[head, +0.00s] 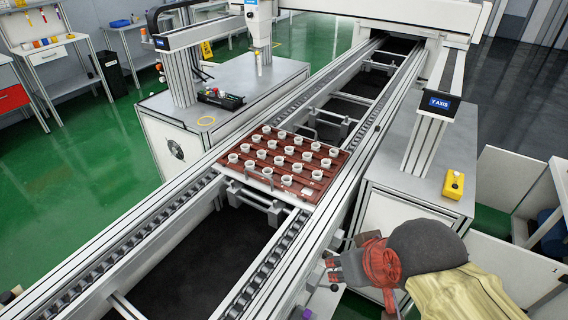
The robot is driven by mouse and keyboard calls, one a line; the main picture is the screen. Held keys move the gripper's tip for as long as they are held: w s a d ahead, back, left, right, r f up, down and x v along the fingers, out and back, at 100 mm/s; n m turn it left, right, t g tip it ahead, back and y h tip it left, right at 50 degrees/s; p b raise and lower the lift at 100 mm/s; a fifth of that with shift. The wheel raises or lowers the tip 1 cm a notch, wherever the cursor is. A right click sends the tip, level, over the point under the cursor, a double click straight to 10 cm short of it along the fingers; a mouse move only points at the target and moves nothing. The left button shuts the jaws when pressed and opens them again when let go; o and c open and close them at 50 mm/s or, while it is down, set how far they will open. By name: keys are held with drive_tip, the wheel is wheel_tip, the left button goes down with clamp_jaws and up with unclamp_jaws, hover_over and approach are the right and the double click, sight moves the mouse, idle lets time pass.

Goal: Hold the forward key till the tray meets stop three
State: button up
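My gripper (333,274) is at the lower right, beside the outer side of the conveyor's right rail, well apart from the tray. Its fingertips are small and partly lost against the rail, so I cannot tell whether they are open or shut. I cannot make out the forward key or stop three; my gripper and arm cover part of the rail side.
A grey cabinet (418,180) right of the conveyor bears a yellow box (453,184) and a post with a Y AXIS sign (439,103). A gantry head (260,25) hangs beyond the tray. Another bench (240,77) stands left. The track beyond the tray looks clear.

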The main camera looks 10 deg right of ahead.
drive_tip(key=shift+c, duration=0.5)
clamp_jaws()
idle(1.1)
